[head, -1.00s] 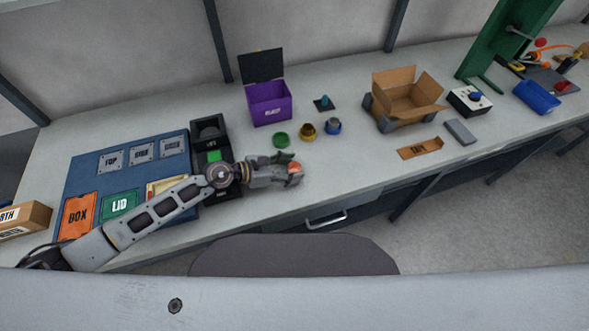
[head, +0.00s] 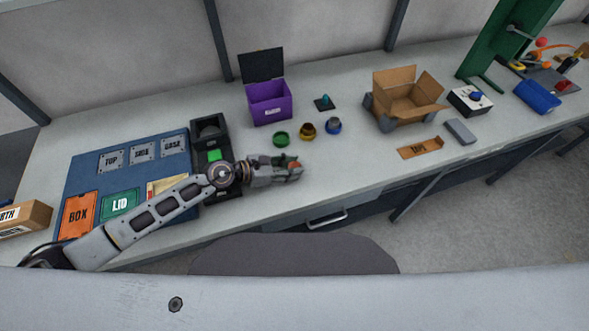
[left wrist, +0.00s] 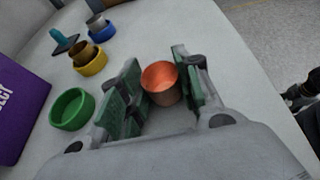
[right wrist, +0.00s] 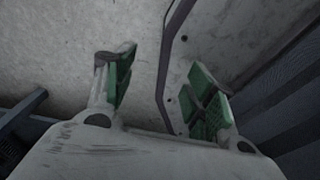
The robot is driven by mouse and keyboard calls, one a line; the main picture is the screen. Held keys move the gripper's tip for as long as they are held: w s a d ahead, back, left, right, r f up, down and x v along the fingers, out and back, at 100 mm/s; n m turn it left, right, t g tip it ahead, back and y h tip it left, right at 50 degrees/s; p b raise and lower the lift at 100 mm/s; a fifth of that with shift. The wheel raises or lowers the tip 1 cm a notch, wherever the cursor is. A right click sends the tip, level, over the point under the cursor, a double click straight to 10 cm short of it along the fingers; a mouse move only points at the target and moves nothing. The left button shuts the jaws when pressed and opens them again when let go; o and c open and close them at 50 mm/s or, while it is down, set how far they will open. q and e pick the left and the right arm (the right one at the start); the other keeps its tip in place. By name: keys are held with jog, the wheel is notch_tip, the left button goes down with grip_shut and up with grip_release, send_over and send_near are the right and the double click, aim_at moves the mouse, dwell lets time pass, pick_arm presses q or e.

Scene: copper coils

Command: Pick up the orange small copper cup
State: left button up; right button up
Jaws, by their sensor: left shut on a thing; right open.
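The small orange copper cup (left wrist: 161,83) stands between the green-padded fingers of my left gripper (left wrist: 160,85) in the left wrist view. The fingers are shut on it, one on each side. In the head view my left gripper (head: 296,171) is low over the table near its front edge, and only a bit of the cup (head: 293,164) shows between the fingers. I cannot tell whether the cup still touches the table. My right gripper (right wrist: 165,90) is open and empty in the right wrist view, away from the table objects.
A green ring (head: 281,139), a brass cup in a yellow ring (head: 307,132) and a cup in a blue ring (head: 333,126) stand behind the left gripper. A purple box (head: 270,104) and a cardboard box (head: 404,103) are farther back.

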pick_arm(q)
jog(key=shift+r, duration=0.1)
notch_tip(320, 180, up, 28)
pick_arm(e)
jog(key=shift+s+a+r, duration=0.1)
jog(key=shift+a+r, duration=0.05)
jog(key=shift+a, duration=0.1)
dwell(0.7)
dwell(0.4)
